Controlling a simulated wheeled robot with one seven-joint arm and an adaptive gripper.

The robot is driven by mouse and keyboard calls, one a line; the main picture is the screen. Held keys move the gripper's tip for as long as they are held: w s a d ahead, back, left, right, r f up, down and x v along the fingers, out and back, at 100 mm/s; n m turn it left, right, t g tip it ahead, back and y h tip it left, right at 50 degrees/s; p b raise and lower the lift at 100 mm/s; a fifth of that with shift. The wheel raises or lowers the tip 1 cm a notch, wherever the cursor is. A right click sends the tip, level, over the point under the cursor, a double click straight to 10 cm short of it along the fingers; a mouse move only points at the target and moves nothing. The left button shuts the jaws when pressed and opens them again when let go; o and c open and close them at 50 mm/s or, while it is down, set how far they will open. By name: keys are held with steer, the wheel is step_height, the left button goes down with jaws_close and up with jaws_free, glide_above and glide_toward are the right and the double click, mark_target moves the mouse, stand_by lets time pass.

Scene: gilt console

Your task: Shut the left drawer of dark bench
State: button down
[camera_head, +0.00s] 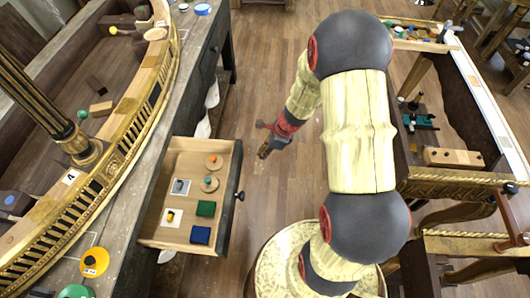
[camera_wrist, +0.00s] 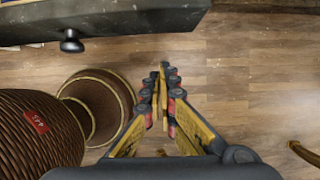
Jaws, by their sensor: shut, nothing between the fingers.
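The dark bench (camera_head: 213,57) runs along the left of the head view. Its near drawer, the left one (camera_head: 231,178), stands pulled out over the floor. It has a pale wooden inside and a dark front with a round knob (camera_head: 240,196). In the wrist view, a dark front with a round knob (camera_wrist: 71,42) crosses the upper left. My gripper (camera_head: 264,153) is shut and empty. It is to the right of the drawer front and further up the picture, apart from it. In the wrist view my fingertips (camera_wrist: 163,68) meet below the dark front's right part.
A gilt-edged table (camera_head: 455,188) with loose items stands at the right. Wooden floor (camera_head: 262,80) lies open between bench and table.

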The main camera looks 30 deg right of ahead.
steer(key=w+a+f+b, duration=0.2)
steer(key=w+a+f, duration=0.1)
steer(key=a+f, duration=0.2)
steer(key=shift+w+b, duration=0.3)
steer(key=shift+b, duration=0.05)
steer(key=p, duration=1.3)
glide_above(182, 161)
steer(key=shift+s, duration=0.1)
